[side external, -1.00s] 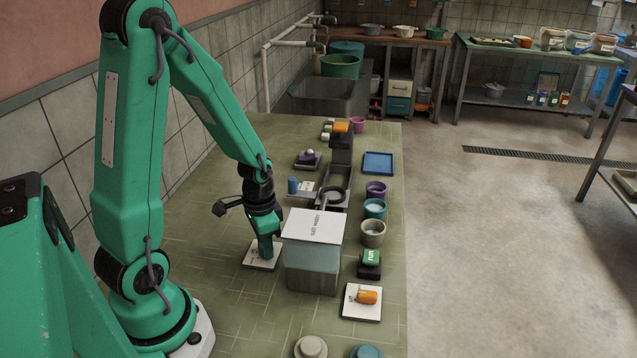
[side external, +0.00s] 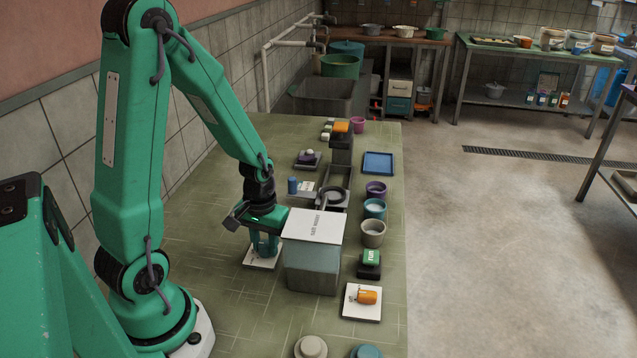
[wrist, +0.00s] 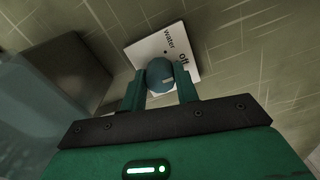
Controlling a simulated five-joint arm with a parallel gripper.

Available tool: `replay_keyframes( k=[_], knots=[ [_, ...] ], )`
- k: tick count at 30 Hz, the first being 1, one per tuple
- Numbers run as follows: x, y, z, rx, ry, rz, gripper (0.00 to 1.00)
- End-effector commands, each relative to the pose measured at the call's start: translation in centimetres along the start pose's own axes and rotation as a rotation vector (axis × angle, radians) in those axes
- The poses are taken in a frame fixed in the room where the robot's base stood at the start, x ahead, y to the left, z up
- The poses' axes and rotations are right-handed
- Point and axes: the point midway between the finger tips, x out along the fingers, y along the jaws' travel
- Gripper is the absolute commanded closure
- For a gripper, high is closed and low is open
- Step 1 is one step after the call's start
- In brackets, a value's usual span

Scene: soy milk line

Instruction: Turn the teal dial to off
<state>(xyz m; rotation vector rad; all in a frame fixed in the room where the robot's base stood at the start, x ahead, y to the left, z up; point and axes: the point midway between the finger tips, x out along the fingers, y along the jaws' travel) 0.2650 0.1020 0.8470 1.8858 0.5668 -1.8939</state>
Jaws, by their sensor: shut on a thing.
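The teal dial (wrist: 159,70) stands on a white plate (wrist: 146,49) printed "water" and "off", with a small dark dot between the words. My gripper (wrist: 158,80) is shut on the dial, one finger on each side of it in the wrist view. A small pale mark shows on the dial's lower right; the "off" print lies to the upper right of the dial. In the side view, my gripper (side external: 264,246) points down at the white plate (side external: 261,262), left of the lidded box, and the dial is hidden by the fingers.
A box with a white lid (side external: 313,226) stands close to the right of my gripper. Beyond it are a green button block (side external: 371,257), an orange dial (side external: 367,297) on a white plate, and several cups. The bench is bare in front of my gripper.

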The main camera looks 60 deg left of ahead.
Motion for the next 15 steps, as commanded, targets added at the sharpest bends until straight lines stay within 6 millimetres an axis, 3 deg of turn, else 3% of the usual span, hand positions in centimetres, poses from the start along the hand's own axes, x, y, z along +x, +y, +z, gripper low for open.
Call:
replay_keyframes(
  k=[15],
  knots=[
    [0.05, 0.2, 0.13, -0.042, -0.004, -0.001, 0.92]
  ],
)
